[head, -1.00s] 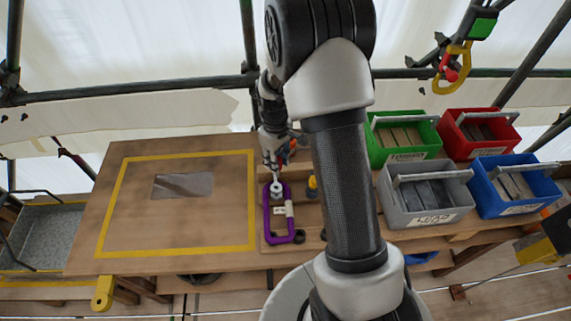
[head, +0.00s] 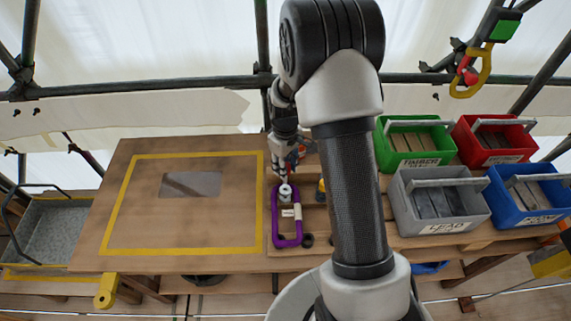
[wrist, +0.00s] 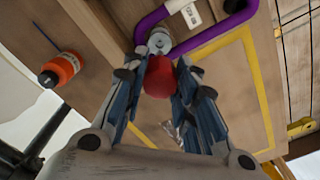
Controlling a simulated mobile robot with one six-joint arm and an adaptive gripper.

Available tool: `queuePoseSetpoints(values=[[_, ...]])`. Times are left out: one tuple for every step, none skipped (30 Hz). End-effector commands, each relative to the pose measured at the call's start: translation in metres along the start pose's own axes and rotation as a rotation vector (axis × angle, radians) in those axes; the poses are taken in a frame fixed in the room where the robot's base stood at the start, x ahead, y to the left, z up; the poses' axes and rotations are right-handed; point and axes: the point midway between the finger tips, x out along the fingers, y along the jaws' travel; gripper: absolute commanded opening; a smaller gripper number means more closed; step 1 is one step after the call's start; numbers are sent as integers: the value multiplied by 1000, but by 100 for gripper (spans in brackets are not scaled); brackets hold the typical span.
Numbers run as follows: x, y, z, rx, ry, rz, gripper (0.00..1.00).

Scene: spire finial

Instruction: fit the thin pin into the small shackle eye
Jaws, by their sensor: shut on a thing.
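The purple shackle (head: 278,222) lies on the wooden board at the bench's middle, with a pale tag on one side. Its silver eye end (head: 285,192) faces my gripper and also shows in the wrist view (wrist: 160,41). My gripper (head: 283,172) is over that end. In the wrist view its fingers (wrist: 158,72) are shut on a red rounded piece (wrist: 160,82), which looks like the head of the thin pin. It is right beside the silver eye in that view. The pin's shaft is hidden, so I cannot tell whether it is in the eye.
Green (head: 415,146), red (head: 494,154), grey (head: 441,210) and blue (head: 527,207) bins fill the right. The yellow-outlined area (head: 190,225) at left is clear apart from a grey plate (head: 190,184).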

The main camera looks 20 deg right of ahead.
Motion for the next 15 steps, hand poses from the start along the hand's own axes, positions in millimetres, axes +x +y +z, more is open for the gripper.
queuePoseSetpoints(values=[[9,0,0,0,-1,0,2],[12,0,0,0,-1,0,2],[15,0,0,0,-1,0,2],[18,0,0,0,-1,0,2],[20,0,0,0,0,0,2],[23,0,0,0,0,0,2],[25,0,0,0,0,0,2],[26,0,0,0,1,0,2],[28,0,0,0,1,1,2],[28,0,0,0,1,1,2],[29,0,0,0,1,1,2],[29,0,0,0,1,1,2],[29,0,0,0,1,1,2],[29,0,0,0,1,1,2],[29,0,0,0,1,1,2]])
